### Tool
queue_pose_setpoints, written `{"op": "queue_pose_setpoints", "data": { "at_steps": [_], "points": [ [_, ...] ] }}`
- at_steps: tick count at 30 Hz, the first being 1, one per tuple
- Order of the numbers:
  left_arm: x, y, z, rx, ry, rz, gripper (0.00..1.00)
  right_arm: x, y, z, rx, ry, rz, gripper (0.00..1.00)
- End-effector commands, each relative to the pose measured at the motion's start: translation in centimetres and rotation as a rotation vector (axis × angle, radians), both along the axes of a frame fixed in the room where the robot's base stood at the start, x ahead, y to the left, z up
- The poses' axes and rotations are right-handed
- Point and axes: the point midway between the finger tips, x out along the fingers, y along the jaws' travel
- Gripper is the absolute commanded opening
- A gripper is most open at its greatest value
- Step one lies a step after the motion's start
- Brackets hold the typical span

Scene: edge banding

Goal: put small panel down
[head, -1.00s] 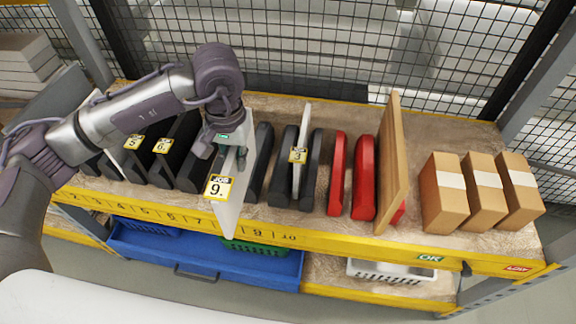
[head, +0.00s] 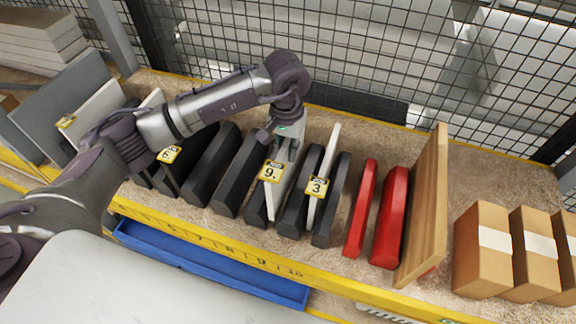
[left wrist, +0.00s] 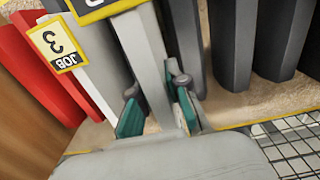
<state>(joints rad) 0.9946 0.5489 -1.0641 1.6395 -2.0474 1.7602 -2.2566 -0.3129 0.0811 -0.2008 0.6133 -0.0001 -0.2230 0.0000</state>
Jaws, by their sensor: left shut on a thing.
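The small panel (head: 284,183) is a thin light-grey board with a yellow-edged tag marked 9. It stands nearly upright among the black dividers (head: 238,174) on the shelf, just left of a white panel (head: 324,175) tagged 3. My left gripper (head: 288,142) is shut on its upper part. In the left wrist view, the teal fingertips of my left gripper (left wrist: 158,112) sit on either side of the small panel (left wrist: 146,60). I cannot tell whether its lower edge touches the shelf. My right gripper is out of view.
Red dividers (head: 390,218) and a wooden board (head: 427,210) stand to the right, then several cardboard boxes (head: 483,265). A yellow numbered edge (head: 225,248) runs along the shelf front, with a blue drawer (head: 210,262) below. Wire mesh (head: 400,60) closes the back.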

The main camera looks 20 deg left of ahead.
Motion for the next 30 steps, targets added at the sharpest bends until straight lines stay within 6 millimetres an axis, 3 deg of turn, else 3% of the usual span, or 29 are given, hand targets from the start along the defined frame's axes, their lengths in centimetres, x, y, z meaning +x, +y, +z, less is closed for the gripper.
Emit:
{"op": "queue_pose_setpoints", "data": {
  "at_steps": [5,12,15,26,27,30],
  "points": [
    [0.0,0.0,-1.5,-0.002,-0.001,0.0,0.0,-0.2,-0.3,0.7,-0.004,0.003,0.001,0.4],
    [-0.1,-0.1,-4.2,-0.002,0.002,0.0,0.0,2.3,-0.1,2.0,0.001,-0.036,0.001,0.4],
    [0.0,0.0,-5.2,-0.001,-0.001,-0.001,0.0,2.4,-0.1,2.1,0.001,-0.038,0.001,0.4],
    [0.1,0.0,-5.7,0.0,-0.003,-0.001,0.0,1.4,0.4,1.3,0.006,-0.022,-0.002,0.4],
    [0.0,0.0,-5.6,0.0,-0.002,-0.001,0.2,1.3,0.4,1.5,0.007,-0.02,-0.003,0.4],
    [0.0,0.0,-5.6,0.0,-0.001,-0.001,0.37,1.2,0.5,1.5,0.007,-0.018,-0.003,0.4]
  ]
}}
